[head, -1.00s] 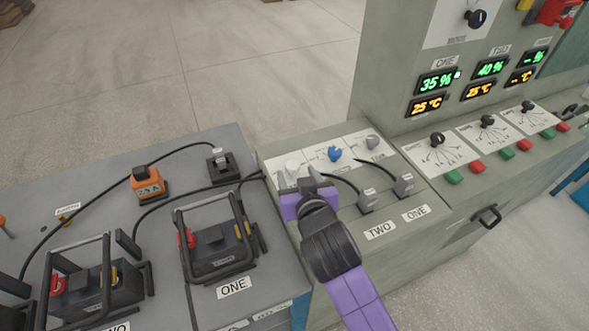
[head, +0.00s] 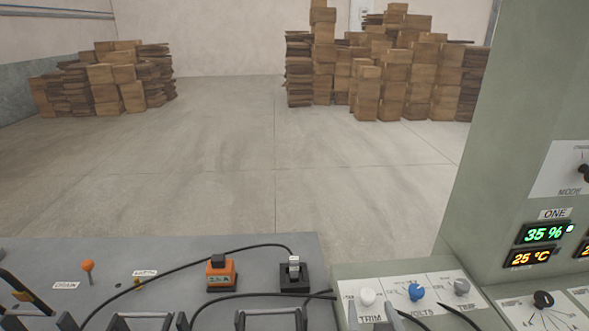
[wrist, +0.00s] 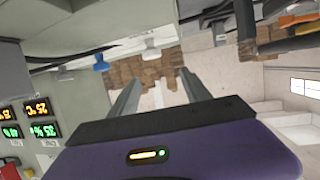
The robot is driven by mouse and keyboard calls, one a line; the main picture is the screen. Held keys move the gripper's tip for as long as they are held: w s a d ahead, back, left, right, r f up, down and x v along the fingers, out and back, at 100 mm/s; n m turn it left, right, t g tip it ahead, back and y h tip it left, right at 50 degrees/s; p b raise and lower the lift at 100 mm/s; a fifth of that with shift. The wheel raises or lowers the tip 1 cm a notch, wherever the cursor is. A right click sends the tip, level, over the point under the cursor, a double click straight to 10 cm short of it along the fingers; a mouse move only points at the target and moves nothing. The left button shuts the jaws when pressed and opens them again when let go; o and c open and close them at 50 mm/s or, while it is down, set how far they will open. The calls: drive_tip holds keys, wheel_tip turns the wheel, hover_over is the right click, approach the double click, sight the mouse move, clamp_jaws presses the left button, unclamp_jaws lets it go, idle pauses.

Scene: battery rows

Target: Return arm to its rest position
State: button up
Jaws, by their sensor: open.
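My gripper (wrist: 160,77) shows in the wrist view with its two fingers spread apart and nothing between them. Behind the gap are stacked brown boxes in the distance. The purple body of my gripper fills the bottom of that view. In the head view most of my arm is out of sight below the frame. Grey shapes at the bottom, near the TRIM label, may be my fingertips; I cannot tell.
White (head: 367,297), blue (head: 416,292) and grey (head: 461,286) knobs stand on the panel. An orange meter (head: 221,274) and black clamp (head: 294,275) sit on the left bench. A tall green cabinet (head: 500,150) rises at right. The floor beyond is open up to box stacks (head: 390,75).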

drive_tip(key=s+a+r+n+t+y, duration=0.2)
drive_tip(key=s+r+t+y, duration=0.1)
drive_tip(key=s, duration=0.3)
drive_tip(key=s+d+f+g, duration=0.1)
drive_tip(key=s+d+f, duration=0.1)
drive_tip(key=s, duration=1.3)
drive_tip(key=s+d+f+g, duration=0.1)
drive_tip(key=s+d, duration=0.1)
drive_tip(key=s, duration=1.3)
drive_tip(key=shift+f+h, duration=0.4)
drive_tip(key=shift+d, duration=0.1)
